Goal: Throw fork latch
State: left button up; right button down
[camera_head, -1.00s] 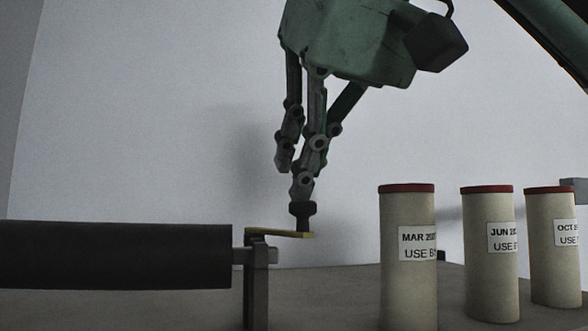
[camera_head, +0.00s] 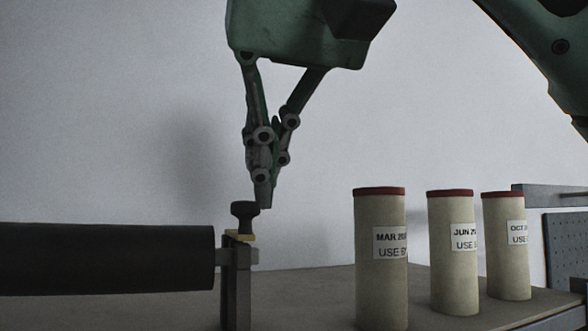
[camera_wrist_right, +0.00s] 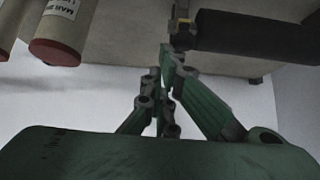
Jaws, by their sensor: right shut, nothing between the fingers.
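The fork latch is a short yellow lever (camera_head: 243,237) with a black knob (camera_head: 243,212) on top. It lies across the top of a grey fork post (camera_head: 236,290) that holds the shaft end of a black roller (camera_head: 110,258). My right gripper (camera_head: 265,204) points down, shut and empty, its tips just right of the knob. I cannot tell whether they touch it. In the right wrist view the gripper tips (camera_wrist_right: 167,58) sit close to the post top and partly hide the latch. My left gripper is not in view.
Several tan canisters with red lids stand right of the post; the nearest (camera_head: 382,260) is labelled MAR. A grey rail (camera_head: 560,198) and a perforated panel (camera_head: 567,250) are at the far right. The table between post and canisters is clear.

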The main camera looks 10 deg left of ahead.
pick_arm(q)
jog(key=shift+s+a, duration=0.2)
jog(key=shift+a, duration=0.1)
pick_arm(e)
jog(key=shift+w+d, duration=0.1)
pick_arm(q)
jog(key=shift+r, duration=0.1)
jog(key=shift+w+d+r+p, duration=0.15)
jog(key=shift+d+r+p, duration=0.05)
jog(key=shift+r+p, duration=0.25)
pick_arm(e)
jog(key=v, duration=0.6)
jog(key=shift+a+r, duration=0.25)
jog(key=shift+r, duration=0.3)
jog(key=shift+w, duration=0.2)
